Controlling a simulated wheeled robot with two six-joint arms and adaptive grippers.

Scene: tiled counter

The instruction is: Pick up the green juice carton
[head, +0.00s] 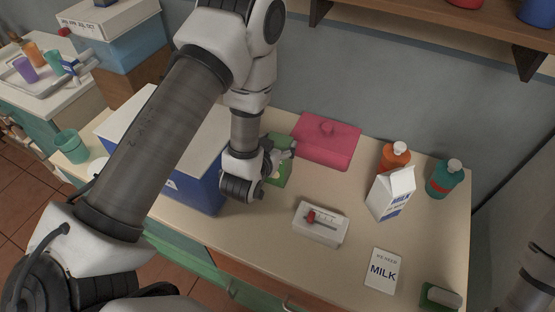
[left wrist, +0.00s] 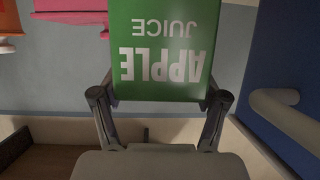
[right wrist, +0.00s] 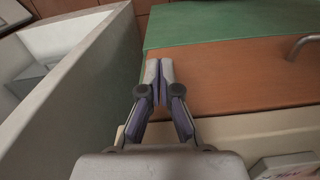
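The green juice carton (head: 283,175) is on the counter's left half, partly hidden by my left gripper (head: 281,158). In the left wrist view the carton (left wrist: 168,48) fills the top middle, with "APPLE JUICE" upside down. My left gripper's fingers (left wrist: 160,90) are at the carton's two sides, near its edges. Whether they press on it, I cannot tell. The carton's far end is cut off in that view. My right gripper (right wrist: 160,70) is shut and empty, away from the carton.
A blue box (head: 203,188) stands close left of the carton. A pink container (head: 325,145) is behind right. A white box with a red knob (head: 320,227), a milk carton (head: 388,197), an orange bottle (head: 393,158) and a teal bottle (head: 444,180) are to the right.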

